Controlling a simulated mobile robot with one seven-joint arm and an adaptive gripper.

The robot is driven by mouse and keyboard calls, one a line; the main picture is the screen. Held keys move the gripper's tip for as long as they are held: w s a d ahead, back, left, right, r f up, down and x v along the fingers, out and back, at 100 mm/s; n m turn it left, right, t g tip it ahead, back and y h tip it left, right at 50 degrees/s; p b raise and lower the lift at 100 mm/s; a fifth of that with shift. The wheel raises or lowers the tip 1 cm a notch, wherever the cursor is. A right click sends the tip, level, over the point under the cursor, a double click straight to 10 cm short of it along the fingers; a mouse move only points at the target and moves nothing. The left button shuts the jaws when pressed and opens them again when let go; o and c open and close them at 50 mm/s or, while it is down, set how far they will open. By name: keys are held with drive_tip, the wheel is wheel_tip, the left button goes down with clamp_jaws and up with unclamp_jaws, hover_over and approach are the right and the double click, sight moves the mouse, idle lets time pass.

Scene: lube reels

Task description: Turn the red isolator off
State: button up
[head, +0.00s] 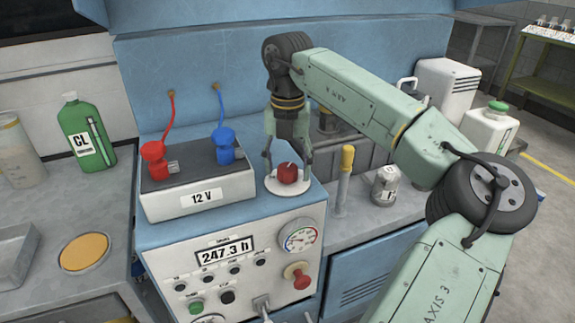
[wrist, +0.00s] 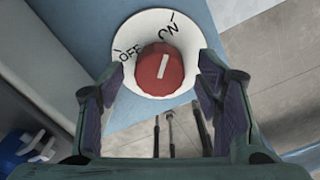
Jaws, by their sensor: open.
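The red isolator (head: 288,173) is a round red knob on a white disc on top of the blue control cabinet. In the wrist view the isolator (wrist: 160,71) carries a white pointer line, and its disc (wrist: 126,20) is marked OFF and ON. The pointer line slants up to the right, towards the ON mark. My gripper (head: 288,160) points down over the knob with its fingers apart. In the wrist view my gripper (wrist: 158,88) has one finger on each side of the knob, with gaps visible; I cannot tell whether either finger touches it.
A 12 V battery (head: 200,185) with red and blue clamps stands just left of the knob. A yellow-topped cylinder (head: 345,175) and a grey-white capped container (head: 385,185) stand to the right. A gauge (head: 299,238) and a red button (head: 297,275) are on the cabinet front.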

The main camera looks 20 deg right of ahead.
drive_tip(key=shift+f, duration=0.55)
drive_tip(key=c, duration=1.2)
drive_tip(key=shift+o, duration=0.2)
